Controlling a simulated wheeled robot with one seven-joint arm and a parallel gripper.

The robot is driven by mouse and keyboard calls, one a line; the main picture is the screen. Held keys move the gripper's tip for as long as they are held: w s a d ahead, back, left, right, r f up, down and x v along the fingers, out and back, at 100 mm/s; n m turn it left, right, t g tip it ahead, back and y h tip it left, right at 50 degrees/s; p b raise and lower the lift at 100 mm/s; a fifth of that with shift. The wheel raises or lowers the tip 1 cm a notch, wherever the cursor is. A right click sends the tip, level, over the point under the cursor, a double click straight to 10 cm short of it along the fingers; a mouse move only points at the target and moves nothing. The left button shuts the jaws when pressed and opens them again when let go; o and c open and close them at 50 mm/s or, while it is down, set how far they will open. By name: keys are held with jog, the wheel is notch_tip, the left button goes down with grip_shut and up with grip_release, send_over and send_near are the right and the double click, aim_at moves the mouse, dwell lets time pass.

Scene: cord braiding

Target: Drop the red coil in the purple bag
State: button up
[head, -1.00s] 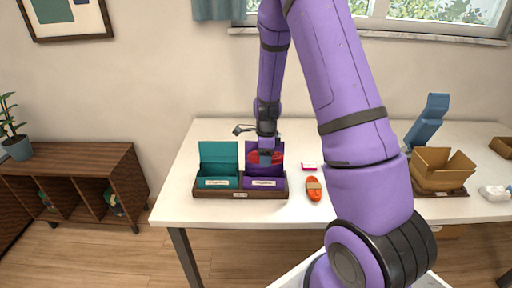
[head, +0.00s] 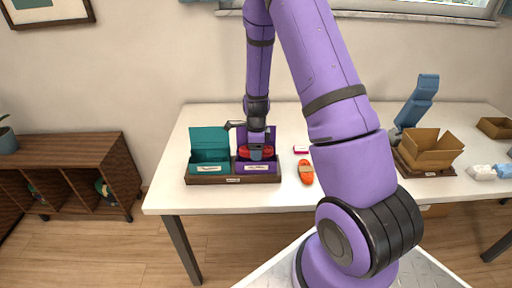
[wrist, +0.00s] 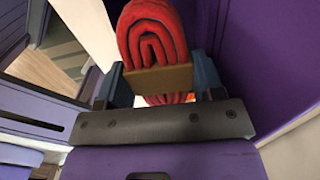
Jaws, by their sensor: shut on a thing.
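The red coil (wrist: 150,35) is a flattened loop with a tan band around it. My gripper (head: 256,154) is shut on it, with a blue-grey finger on each side of the band in the wrist view (wrist: 158,82). The bag stands open, with a raised back panel and a pale label in front. Purple surfaces (wrist: 265,60) flank the coil in the wrist view. How deep the coil sits is hard to tell.
A teal bag (head: 210,138) stands just left in the same brown tray (head: 205,181). An orange coil (head: 306,176) and a small pink-and-white item (head: 300,149) lie to the right. An open cardboard box (head: 430,152) stands farther right. The table (head: 340,115) has clear space behind.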

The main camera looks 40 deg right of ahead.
jog(key=o, duration=1.1)
jog(key=shift+r, duration=0.1)
jog(key=s+a+r+n+t, duration=0.1)
jog(key=s+a+r+n, duration=0.15)
jog(key=r, duration=0.85)
jog(key=s+a+r+n, duration=0.15)
jog(key=r+n, duration=0.25)
jog(key=r, duration=0.7)
jog(key=s+a+r+n+t, duration=0.1)
jog(key=s+a+r+n, duration=0.2)
jog(key=s+r+n, duration=0.2)
jog(key=s+a+r+n+t, duration=0.1)
jog(key=s+a+r+n, duration=0.2)
jog(key=s+r+n, duration=0.3)
jog(key=s+a+r+n+t, duration=0.2)
jog(key=s+r+n, duration=0.3)
jog(key=s, duration=0.6)
jog(key=shift+s+a+r+n, duration=0.15)
jog(key=shift+a+n, duration=0.15)
jog(key=shift+n, duration=0.4)
jog(key=shift+s+a+n, duration=0.15)
jog(key=shift+a+n, duration=0.1)
jog(key=shift+n, duration=0.4)
